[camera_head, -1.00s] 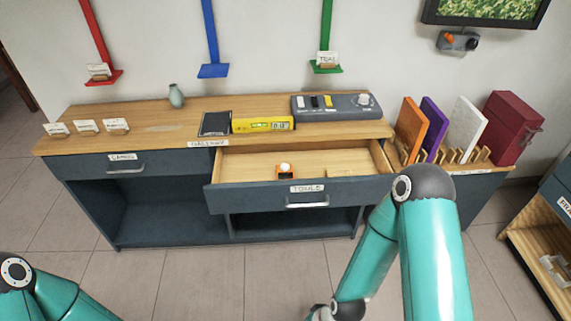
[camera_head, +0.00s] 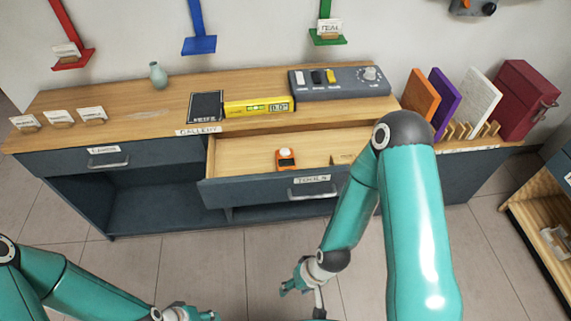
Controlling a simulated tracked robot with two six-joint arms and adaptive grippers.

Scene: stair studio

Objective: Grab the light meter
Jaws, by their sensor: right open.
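The light meter (camera_head: 286,160), a small orange device with a white dome, lies in the open drawer labelled TOOLS (camera_head: 240,192). My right gripper (camera_head: 300,292) is open and empty, in front of the drawer and well apart from the light meter, near the bottom of the view. My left gripper (camera_head: 188,313) only partly shows at the bottom edge; I cannot tell whether it is open or shut.
On the wooden counter (camera_head: 140,118) stand a vase (camera_head: 158,75), a dark tablet-like panel (camera_head: 206,106), a yellow level (camera_head: 259,107) and a grey control box (camera_head: 340,83). Coloured boards (camera_head: 421,93) stand in a rack at right. A small block (camera_head: 344,158) also lies in the drawer.

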